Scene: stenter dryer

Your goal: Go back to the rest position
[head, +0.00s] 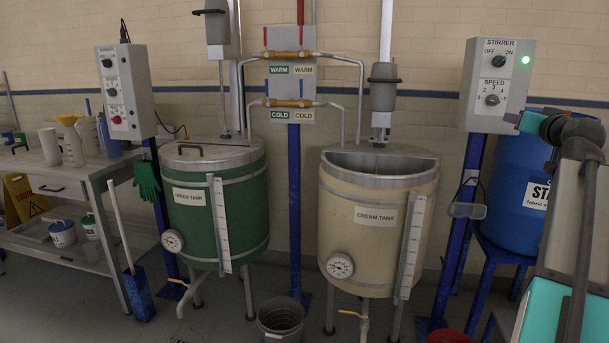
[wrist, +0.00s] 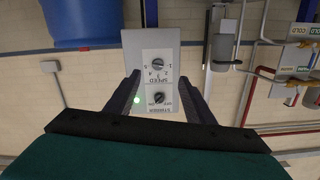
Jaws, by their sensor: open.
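My gripper (wrist: 160,78) is open and empty in the wrist view, its two dark fingers either side of the lower part of the grey stirrer control box (wrist: 150,45), which appears upside down there. In the head view my gripper (head: 512,119) is at the right, by the lower right edge of the control box (head: 477,110). The box carries a stirrer knob (head: 499,61), a speed knob (head: 492,100) and a lit green lamp (head: 525,59). No object is between the fingers; I cannot tell the exact gap to the box.
The cream tank (head: 345,231) stands open in the middle, the lidded green tank (head: 188,225) left of it. A blue barrel (head: 510,222) stands close behind my arm on a blue stand. A grey bucket (head: 281,322) is on the floor. A shelf table (head: 70,180) is at far left.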

